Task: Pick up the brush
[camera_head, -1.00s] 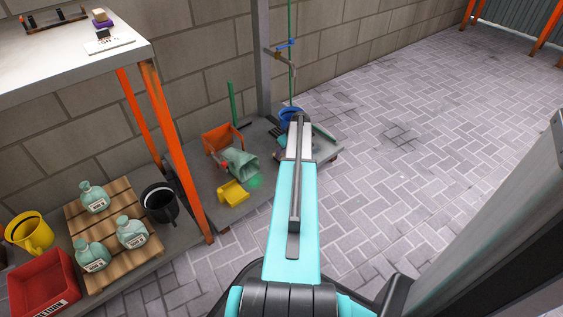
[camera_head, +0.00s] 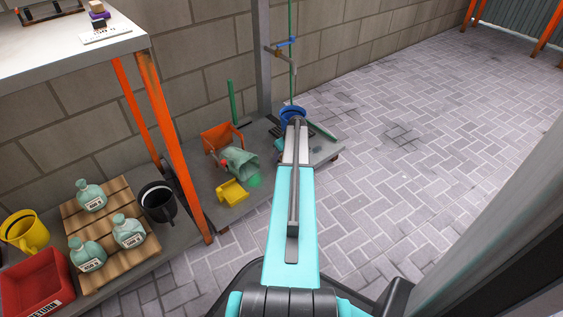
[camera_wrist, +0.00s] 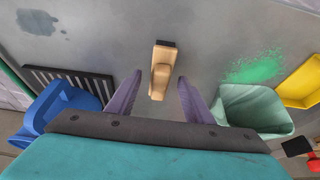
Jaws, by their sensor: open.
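The brush (camera_wrist: 160,75), a small tan wooden piece with a dark end, lies on the grey platform (camera_wrist: 215,38) in the wrist view. My gripper (camera_wrist: 158,78) is open, with its two purple fingers pointing towards the brush, one on each side of it in the picture. I cannot tell how far above the platform the fingertips are. The fingers look empty. In the head view, my arm covers the gripper and I cannot make out the brush.
A dark grate (camera_wrist: 72,82) lies left in the wrist view. Open paving (camera_head: 430,130) lies right.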

